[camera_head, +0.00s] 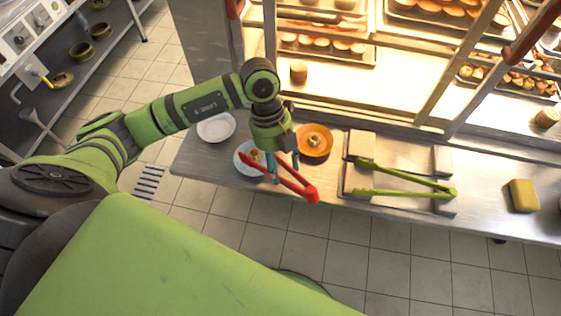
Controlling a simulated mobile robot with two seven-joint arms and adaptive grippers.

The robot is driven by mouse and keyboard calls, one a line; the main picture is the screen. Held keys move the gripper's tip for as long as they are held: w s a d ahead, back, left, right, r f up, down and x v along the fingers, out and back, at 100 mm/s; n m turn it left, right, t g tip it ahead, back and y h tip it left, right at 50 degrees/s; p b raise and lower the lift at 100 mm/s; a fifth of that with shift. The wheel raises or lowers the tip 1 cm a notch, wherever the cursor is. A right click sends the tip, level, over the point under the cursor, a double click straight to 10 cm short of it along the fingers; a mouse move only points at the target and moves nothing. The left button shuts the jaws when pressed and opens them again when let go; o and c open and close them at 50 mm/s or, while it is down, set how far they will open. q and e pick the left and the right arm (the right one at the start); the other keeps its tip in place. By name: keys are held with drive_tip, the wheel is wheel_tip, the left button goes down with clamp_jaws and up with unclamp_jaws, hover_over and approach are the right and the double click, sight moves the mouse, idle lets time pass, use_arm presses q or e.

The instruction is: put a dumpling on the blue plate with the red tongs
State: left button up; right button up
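My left gripper (276,172) is shut on the red tongs (294,184) over the counter's front edge. The tongs' red end reaches left over the blue plate (243,170), and the other end points down and right. A small tan piece (256,155), seemingly a dumpling, shows at the blue plate beside the tongs' tip; I cannot tell whether it rests there or is pinched. An orange plate (325,152) to the right of the gripper holds a dumpling (314,141). My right gripper is out of view.
A white plate (216,128) lies at the counter's left. Green tongs (405,181) lie on a metal rack (430,207) to the right, with a yellow sponge (523,196) farther right. A lit glass case with food trays (326,50) stands behind.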

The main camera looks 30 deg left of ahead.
use_arm(q)
wheel_tip(320, 180, up, 10)
drive_tip(key=p, duration=0.8)
idle(0.3)
